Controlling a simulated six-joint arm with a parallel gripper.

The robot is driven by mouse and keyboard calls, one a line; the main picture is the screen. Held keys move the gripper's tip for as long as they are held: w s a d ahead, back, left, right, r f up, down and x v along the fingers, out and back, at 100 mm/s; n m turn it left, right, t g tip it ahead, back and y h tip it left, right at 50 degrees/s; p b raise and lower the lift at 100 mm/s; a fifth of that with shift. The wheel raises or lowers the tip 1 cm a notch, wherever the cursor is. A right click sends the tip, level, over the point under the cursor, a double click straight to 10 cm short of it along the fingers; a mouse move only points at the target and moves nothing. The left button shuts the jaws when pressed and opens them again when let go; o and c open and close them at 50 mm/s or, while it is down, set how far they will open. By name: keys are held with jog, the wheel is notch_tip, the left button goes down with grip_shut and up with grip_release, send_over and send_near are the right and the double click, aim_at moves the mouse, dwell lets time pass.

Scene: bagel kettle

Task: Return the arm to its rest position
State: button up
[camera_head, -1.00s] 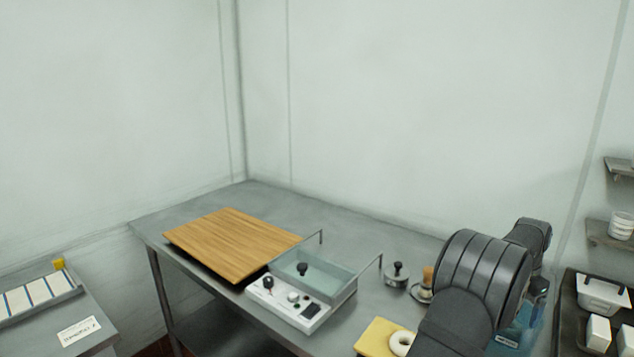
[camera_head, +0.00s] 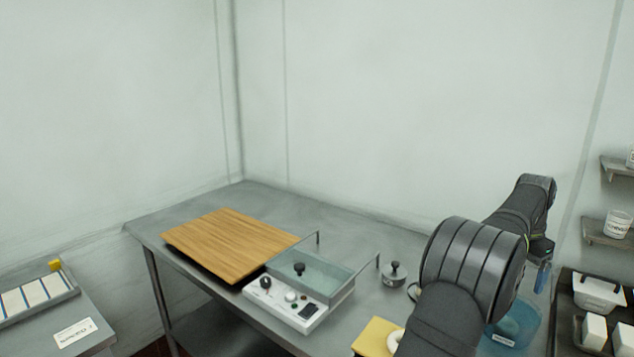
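My arm reaches in from the bottom right over the right end of the steel table. My gripper (camera_head: 543,277) shows only in part at the far right, below the wrist. I cannot see whether its fingers are apart or closed. It hangs above and beside a blue translucent tub (camera_head: 519,326), which my arm partly hides. A bagel (camera_head: 395,341) lies on a yellow board (camera_head: 374,337), mostly behind my arm. The kettle unit (camera_head: 294,304), a glass-walled basin with a white control panel, stands in the middle of the table.
A wooden board (camera_head: 230,243) lies on the left of the steel table (camera_head: 194,214). A lidded metal pot (camera_head: 394,274) stands behind my arm. A dark rack with white containers (camera_head: 597,292) and wall shelves (camera_head: 606,233) are close on the right. A side table with a tray (camera_head: 36,302) stands at left.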

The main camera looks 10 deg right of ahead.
notch_tip(320, 180, up, 6)
jog(key=f, duration=0.6)
jog(key=d+f, duration=0.1)
jog(key=f, duration=1.1)
jog(key=shift+d, duration=0.15)
notch_tip(320, 180, up, 10)
jog(key=r, duration=0.1)
jog(key=s+a+f, duration=0.2)
jog(key=s+a, duration=0.1)
jog(key=a, duration=0.3)
jog(key=s+a+f, duration=0.2)
jog(key=s+a, duration=0.1)
jog(key=a, duration=0.4)
jog(key=shift+s+f, duration=0.2)
jog(key=shift+s, duration=0.1)
jog(key=shift+a, duration=0.1)
jog(key=shift+a, duration=0.1)
